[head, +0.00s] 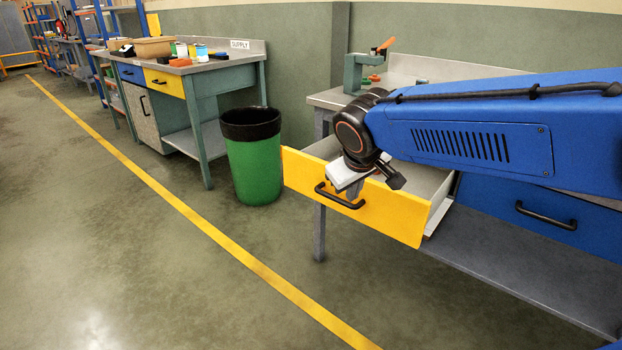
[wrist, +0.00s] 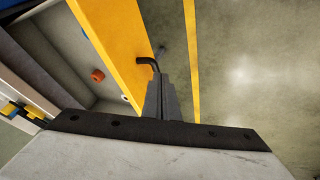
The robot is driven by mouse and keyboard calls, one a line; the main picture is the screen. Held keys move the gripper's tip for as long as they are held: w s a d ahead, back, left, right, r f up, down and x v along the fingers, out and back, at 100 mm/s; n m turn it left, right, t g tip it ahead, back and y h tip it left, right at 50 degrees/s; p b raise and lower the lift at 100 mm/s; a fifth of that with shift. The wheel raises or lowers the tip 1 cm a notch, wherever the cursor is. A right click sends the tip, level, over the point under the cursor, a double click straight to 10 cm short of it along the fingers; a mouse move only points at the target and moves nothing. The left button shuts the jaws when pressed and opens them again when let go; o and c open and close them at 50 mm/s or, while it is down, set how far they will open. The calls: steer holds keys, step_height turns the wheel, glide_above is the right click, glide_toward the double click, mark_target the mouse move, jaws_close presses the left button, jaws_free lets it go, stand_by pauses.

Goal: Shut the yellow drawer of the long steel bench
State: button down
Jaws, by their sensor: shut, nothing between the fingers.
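The yellow drawer (head: 385,211) of the near grey bench (head: 330,98) stands pulled out, its front panel and black handle (head: 340,197) facing the aisle. My gripper (head: 354,191) is at the drawer front, close to the handle, with its fingers together and empty. In the wrist view the fingers (wrist: 162,82) lie on the outer side of the yellow front (wrist: 112,42), beside the handle (wrist: 149,64). I cannot tell whether they touch it. The drawer's inside is partly hidden by my arm in the head view.
A small orange-red item (wrist: 97,75) shows inside the drawer. A blue drawer (head: 540,219) to the right is shut. A green bin (head: 254,165) stands left of the bench. A supply bench (head: 205,70) with a shut yellow drawer (head: 165,83) stands farther back. The aisle floor is clear.

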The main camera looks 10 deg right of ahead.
steer(key=w+a+n+t, duration=0.1)
steer(key=w+a+n, duration=0.2)
steer(key=w+a, duration=0.8)
glide_toward(311, 184)
step_height(311, 184, down, 4)
steer(key=w, duration=0.1)
steer(key=shift+w+d+r, duration=0.2)
steer(key=shift+w, duration=0.45)
steer(key=w+d, duration=0.5)
steer(key=d, duration=0.1)
steer(key=w+d, duration=0.5)
steer(key=d, duration=0.2)
steer(key=w+d, duration=0.5)
steer(key=d, duration=0.1)
steer(key=shift+d, duration=0.15)
